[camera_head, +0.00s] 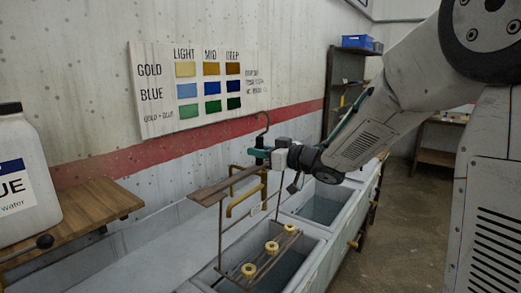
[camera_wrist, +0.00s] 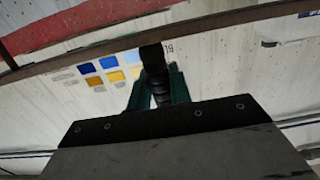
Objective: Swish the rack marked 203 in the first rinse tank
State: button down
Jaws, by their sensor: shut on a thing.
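My gripper (camera_head: 262,156) is shut on the hanger of a brown rack. Its green fingers also show in the wrist view (camera_wrist: 160,92). The rack (camera_head: 222,188) hangs below, roughly upright, with a hook above the fingers and several thin rods. Three yellow spool-like pieces (camera_head: 271,247) sit along its bottom bars. A small pale tag shows on it, but its number is unreadable. The rack's lower part overlaps the opening of the near grey tank (camera_head: 318,262); I cannot tell whether it is below the rim. No tank label is readable.
A second tank (camera_head: 320,208) lies beyond, with yellow taps along the outer side. A yellow pipe (camera_head: 240,196) stands behind the rack. A wooden shelf (camera_head: 90,214) and a large white jug (camera_head: 22,175) are at left. A colour chart (camera_head: 195,88) hangs on the wall.

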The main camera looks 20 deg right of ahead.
jog(key=shift+s+d+r, duration=0.1)
jog(key=shift+s+d, duration=0.15)
jog(key=shift+s, duration=0.05)
notch_tip(320, 180, down, 18)
jog(key=shift+f, duration=0.2)
dwell(0.9)
jog(key=shift+s, duration=0.15)
jog(key=shift+s+d, duration=0.45)
jog(key=shift+s, duration=0.1)
jog(key=shift+w+a, duration=0.1)
